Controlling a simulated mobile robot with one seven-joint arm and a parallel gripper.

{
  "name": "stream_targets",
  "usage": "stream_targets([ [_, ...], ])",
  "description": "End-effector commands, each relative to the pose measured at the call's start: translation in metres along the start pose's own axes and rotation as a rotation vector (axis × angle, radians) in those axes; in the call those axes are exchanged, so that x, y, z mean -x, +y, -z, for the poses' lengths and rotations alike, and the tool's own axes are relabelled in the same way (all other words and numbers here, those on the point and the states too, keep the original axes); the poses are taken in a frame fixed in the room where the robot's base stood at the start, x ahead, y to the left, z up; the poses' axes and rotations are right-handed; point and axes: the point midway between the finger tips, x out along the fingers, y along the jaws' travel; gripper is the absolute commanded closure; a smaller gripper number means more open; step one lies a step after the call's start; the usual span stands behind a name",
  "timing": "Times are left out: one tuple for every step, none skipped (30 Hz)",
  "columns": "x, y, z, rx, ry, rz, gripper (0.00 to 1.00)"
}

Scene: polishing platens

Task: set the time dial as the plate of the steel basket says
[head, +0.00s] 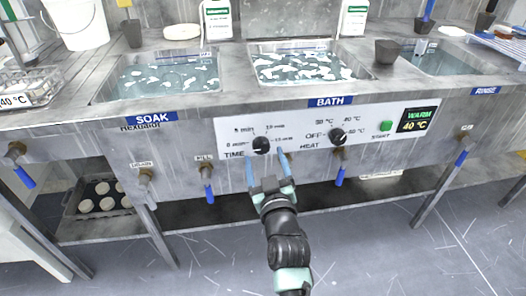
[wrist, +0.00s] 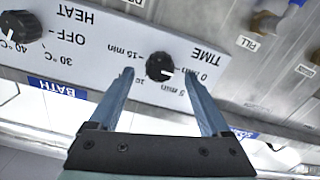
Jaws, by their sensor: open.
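The time dial (head: 261,145) is a black knob on the white bath panel; in the wrist view the dial (wrist: 159,67) appears upside down. Its white mark points toward 0 min. Labels for 0, 5, 10 and 15 min surround it. My gripper (head: 267,162) is open, with its two blue fingers pointing at the panel. In the wrist view the fingertips lie on either side of the dial; contact cannot be told. The steel basket (head: 40,78) stands at the far left rim. Its plate (head: 15,100) reads 40 °C; no time is readable on it.
A green start button (head: 386,126) and a display (head: 415,121) reading WARM 40 °C follow. Blue-handled taps (head: 207,190) stick out below the counter. A dark cup (head: 387,52) stands between two basins.

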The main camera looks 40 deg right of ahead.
Motion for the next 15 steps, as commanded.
stream_targets([
  [-0.008,0.0,0.001,-0.001,0.001,0.0,0.19],
  [-0.011,0.0,0.0,-0.001,0.001,0.001,0.19],
  [-0.016,0.0,0.0,0.0,0.0,0.001,0.19],
  [-0.019,0.0,0.0,0.0,0.001,0.001,0.19],
  [-0.021,0.0,0.0,0.0,0.0,0.001,0.19],
  [-0.024,0.0,0.0,0.0,0.0,0.001,0.19],
  [-0.025,0.0,0.0,0.0,0.001,0.001,0.19],
  [-0.027,0.0,0.0,0.0,0.001,0.0,0.19],
  [-0.028,0.0,0.0,-0.001,0.0,0.0,0.19],
  [-0.029,0.0,0.0,-0.001,0.0,0.0,0.19],
  [-0.029,0.0,0.0,-0.001,0.0,0.0,0.19],
  [-0.03,0.0,0.0,-0.001,0.0,0.0,0.19],
  [-0.03,0.0,0.0,-0.001,0.0,0.0,0.19],
  [-0.03,0.0,0.0,-0.001,0.0,0.0,0.19],
  [-0.03,0.0,0.0,-0.001,0.0,0.0,0.19],
])
